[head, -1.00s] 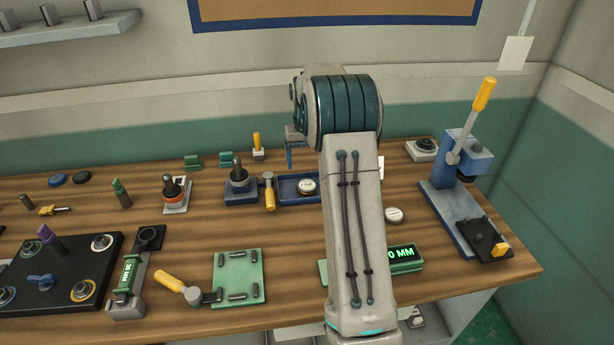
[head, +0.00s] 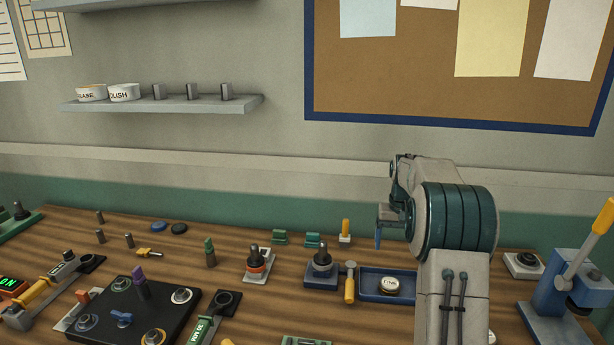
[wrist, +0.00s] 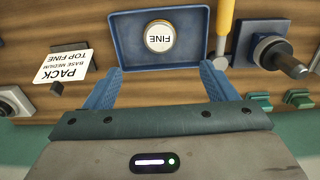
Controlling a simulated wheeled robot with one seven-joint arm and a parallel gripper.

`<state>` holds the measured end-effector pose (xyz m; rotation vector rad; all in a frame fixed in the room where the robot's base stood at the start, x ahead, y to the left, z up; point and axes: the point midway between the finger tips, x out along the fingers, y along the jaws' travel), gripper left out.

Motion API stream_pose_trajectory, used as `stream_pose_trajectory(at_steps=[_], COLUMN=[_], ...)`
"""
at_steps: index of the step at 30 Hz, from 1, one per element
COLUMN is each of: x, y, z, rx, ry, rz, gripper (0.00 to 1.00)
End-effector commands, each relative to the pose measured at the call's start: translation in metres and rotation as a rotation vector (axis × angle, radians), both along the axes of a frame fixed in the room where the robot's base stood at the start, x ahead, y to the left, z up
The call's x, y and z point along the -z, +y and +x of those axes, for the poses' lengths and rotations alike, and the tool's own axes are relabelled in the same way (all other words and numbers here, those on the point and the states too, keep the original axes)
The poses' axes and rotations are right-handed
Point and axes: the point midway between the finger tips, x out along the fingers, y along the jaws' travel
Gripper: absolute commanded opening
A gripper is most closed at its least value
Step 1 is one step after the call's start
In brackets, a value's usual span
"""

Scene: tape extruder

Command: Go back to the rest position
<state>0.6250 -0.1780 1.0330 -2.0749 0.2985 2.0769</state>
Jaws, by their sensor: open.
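My gripper (wrist: 160,92) is open and empty in the wrist view, its two blue fingers spread apart. It hangs above the near side of a blue tray (wrist: 190,18) as that view shows it. A round white tin marked FINE (wrist: 160,36) sits in the tray, apart from the fingers. In the head view my gripper (head: 379,238) shows only in part, left of my arm's thick wrist joint and above the workbench (head: 215,225). The tray (head: 420,298) and the FINE tin (head: 389,285) lie below it, partly behind my arm.
A yellow-handled tool (head: 349,284) lies left of the tray, beside a blue stand (head: 322,262). A blue press (head: 555,325) with a yellow lever stands at the right. A shelf (head: 165,104) and a pinboard (head: 430,90) are on the wall.

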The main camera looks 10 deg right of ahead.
Motion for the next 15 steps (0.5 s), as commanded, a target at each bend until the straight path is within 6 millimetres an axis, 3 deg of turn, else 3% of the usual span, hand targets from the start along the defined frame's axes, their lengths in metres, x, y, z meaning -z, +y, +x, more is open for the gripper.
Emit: stream_pose_trajectory(at_steps=[5,15], x=[-0.029,-0.072], y=[0.03,0.099], z=[-0.027,-0.121], rx=[-0.034,-0.12], ry=[-0.031,-0.108], rz=[-0.008,-0.023], gripper=[0.79,0.79])
